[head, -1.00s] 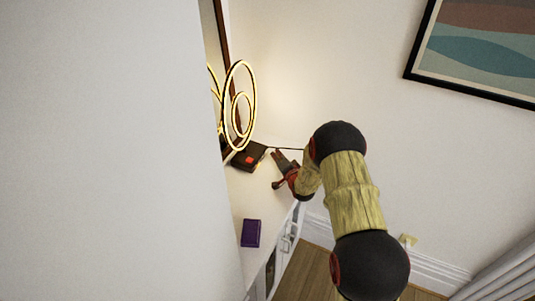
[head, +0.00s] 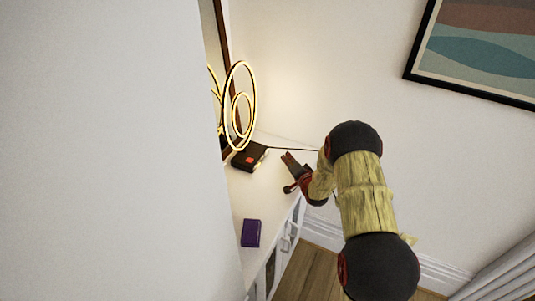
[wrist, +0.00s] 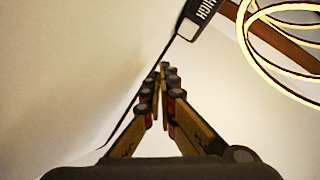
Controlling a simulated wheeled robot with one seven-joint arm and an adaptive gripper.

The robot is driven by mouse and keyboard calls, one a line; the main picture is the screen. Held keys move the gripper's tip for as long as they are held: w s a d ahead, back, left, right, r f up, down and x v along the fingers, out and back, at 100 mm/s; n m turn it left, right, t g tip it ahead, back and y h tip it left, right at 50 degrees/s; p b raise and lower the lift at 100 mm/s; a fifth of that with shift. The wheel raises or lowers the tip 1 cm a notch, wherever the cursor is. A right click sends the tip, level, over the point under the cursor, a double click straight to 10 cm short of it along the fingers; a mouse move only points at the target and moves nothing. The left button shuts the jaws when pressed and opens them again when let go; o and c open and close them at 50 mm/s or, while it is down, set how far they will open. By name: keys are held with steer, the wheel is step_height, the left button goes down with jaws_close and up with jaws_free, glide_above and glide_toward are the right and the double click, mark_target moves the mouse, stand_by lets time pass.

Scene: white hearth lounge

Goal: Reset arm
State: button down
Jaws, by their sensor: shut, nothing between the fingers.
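My arm reaches from the lower right of the head view toward the white cabinet top (head: 245,200). My gripper (head: 285,155) is above the right part of that top, to the right of a dark box-like lamp base with a small red patch (head: 249,159). In the wrist view my gripper (wrist: 162,72) is shut, its fingertips together with nothing between them. A purple box or book (head: 251,233) lies on the cabinet top, nearer than the gripper and apart from it.
A glowing ring lamp (head: 240,105) stands at the back left; its rings also show in the wrist view (wrist: 250,50). A thin dark cord (head: 290,149) runs right from the dark base. A large white surface (head: 110,150) fills the left. A framed picture (head: 480,50) hangs upper right.

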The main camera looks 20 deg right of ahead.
stand_by(0.5)
steer(key=shift+n+g+h, duration=0.3)
steer(key=shift+n+g, duration=0.1)
steer(key=shift+n, duration=0.3)
steer(key=r, duration=0.6)
steer(key=shift+w+a+r, duration=0.1)
steer(key=shift+w+a, duration=0.1)
steer(key=shift+a, duration=0.2)
steer(key=s+a+r+n+g+h, duration=0.1)
steer(key=s+a+r+n+g, duration=0.15)
steer(key=s+r, duration=0.55)
steer(key=s+a+r+n+g, duration=0.2)
steer(key=s+a+r, duration=0.3)
steer(key=r, duration=0.6)
steer(key=s+a+r+n+g, duration=0.1)
steer(key=s+a+n, duration=0.1)
steer(key=s, duration=0.9)
steer(key=s+a+r+n+g+y, duration=0.1)
steer(key=s+a, duration=0.3)
steer(key=s, duration=0.8)
steer(key=s+a+r+n+g, duration=0.1)
steer(key=s+a+n+g, duration=0.1)
steer(key=s, duration=0.9)
steer(key=shift+s+a+r+n+y, duration=0.3)
steer(key=shift+s+a+r+n, duration=0.1)
steer(key=shift+a, duration=0.2)
steer(key=shift+g, duration=0.25)
